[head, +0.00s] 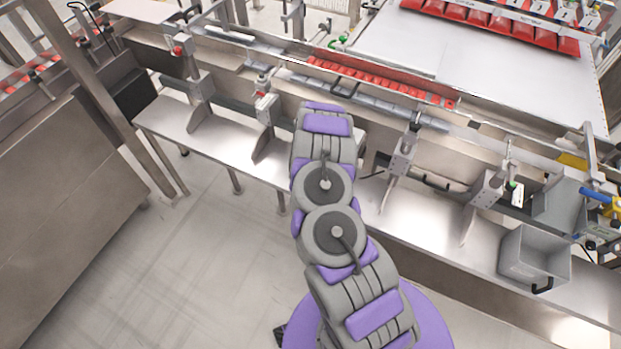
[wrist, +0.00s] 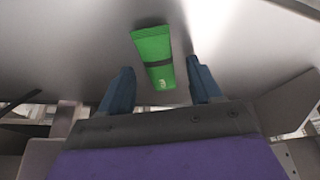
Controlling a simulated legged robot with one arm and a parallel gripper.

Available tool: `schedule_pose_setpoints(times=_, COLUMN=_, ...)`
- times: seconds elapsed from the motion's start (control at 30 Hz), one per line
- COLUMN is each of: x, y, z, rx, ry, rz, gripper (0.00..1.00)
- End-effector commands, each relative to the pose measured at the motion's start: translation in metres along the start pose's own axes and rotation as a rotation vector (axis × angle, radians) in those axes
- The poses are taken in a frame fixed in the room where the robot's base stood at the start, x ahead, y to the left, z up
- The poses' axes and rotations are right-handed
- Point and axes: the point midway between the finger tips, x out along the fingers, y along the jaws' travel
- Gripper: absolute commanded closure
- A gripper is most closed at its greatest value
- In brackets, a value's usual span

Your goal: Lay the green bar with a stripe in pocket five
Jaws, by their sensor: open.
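The green bar (wrist: 153,57) lies on a bare metal surface in the wrist view. A dark stripe crosses its middle, and a small pale mark shows near its near end. My gripper (wrist: 160,68) is open, with its two blue fingers apart to the left and right of the bar. The bar shows between and a little beyond the fingertips; nothing is held. In the head view my arm hides the gripper and the bar. A row of red items (head: 380,82) runs along the machine behind my arm. I cannot tell which place is pocket five.
A metal shelf (head: 430,212) runs along the machine's front, with upright brackets (head: 398,160) rising from it. A grey bin (head: 520,268) stands at the right. More red packs (head: 490,18) lie at the top right beyond a pale flat plate (head: 480,75). Open floor (head: 190,270) lies left of my arm.

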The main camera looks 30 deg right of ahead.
Motion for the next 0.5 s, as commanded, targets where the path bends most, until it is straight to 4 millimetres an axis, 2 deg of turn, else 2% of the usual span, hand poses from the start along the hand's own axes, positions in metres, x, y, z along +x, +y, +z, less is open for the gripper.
schedule_pose_setpoints(times=0.23, x=0.0035, y=-0.0005, z=-0.0005, rx=-0.001, ry=0.0, rz=0.0, gripper=0.36)
schedule_pose_setpoints(times=0.5, x=0.0035, y=0.0003, z=-0.0007, rx=0.0, ry=0.001, rz=0.001, gripper=0.62)
